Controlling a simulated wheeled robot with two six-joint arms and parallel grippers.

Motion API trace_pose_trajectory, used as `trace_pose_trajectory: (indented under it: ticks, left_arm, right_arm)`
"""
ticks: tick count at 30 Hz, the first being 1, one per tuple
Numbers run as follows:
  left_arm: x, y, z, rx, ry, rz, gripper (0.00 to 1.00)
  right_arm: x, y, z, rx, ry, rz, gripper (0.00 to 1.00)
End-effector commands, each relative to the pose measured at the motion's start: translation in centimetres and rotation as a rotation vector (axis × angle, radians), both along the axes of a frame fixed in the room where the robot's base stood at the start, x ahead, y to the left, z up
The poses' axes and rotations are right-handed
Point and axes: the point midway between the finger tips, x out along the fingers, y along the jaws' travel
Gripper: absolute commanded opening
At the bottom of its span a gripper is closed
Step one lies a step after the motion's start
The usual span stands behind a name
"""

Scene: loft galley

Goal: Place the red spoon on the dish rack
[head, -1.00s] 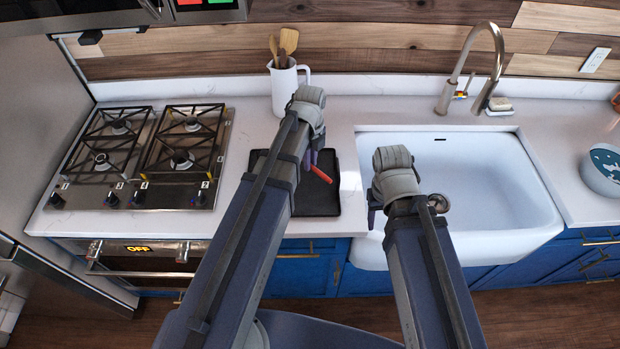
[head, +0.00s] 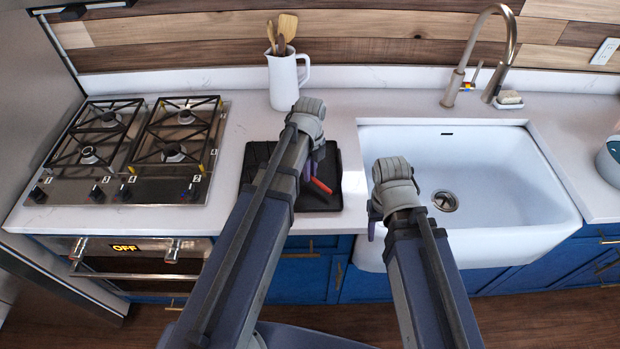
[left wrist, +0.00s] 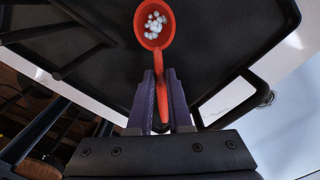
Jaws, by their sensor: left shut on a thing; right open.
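The red spoon (head: 320,186) is held in my left gripper (head: 314,163), over the black dish rack (head: 322,201) on the counter between stove and sink. In the left wrist view the spoon's bowl (left wrist: 151,38) points away from the gripper, with white spots in it. The left fingers (left wrist: 162,95) are shut on its handle. The black rack (left wrist: 225,45) fills the background there; I cannot tell whether the spoon touches it. My left arm covers part of the rack in the head view. My right gripper (head: 373,222) is open and empty at the sink's front left.
A white pitcher (head: 284,82) with wooden utensils stands behind the rack. A gas stove (head: 128,148) is left. The white sink (head: 500,165) with its tall faucet (head: 512,45) is right. A bowl stands at the far right edge. The counter left of the rack is clear.

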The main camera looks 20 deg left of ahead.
Motion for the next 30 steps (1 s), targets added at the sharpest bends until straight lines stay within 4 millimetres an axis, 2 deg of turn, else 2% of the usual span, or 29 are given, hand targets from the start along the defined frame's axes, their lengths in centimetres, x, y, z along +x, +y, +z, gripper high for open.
trace_pose_trajectory:
  ticks: [1, 13, 14, 21, 30]
  left_arm:
    - [0.00, 0.00, -0.92, 0.000, 0.000, 0.000, 0.00]
    - [0.00, 0.00, -1.12, 0.000, 0.000, 0.000, 0.00]
    - [-0.01, 0.00, -1.09, 0.000, 0.000, 0.000, 0.19]
    - [0.00, 0.00, -0.97, 0.000, 0.000, 0.000, 0.46]
    - [0.00, 0.00, -0.90, 0.000, 0.000, 0.000, 0.48]
  right_arm:
    - [0.00, 0.00, -0.93, 0.000, 0.000, 0.000, 0.54]
    - [0.01, 0.00, -1.12, 0.000, 0.000, 0.000, 0.54]
    - [0.00, 0.00, -1.09, 0.000, 0.000, 0.000, 0.54]
    - [0.00, 0.00, -0.97, 0.000, 0.000, 0.000, 0.54]
    - [0.00, -0.01, -0.89, 0.000, 0.000, 0.000, 0.54]
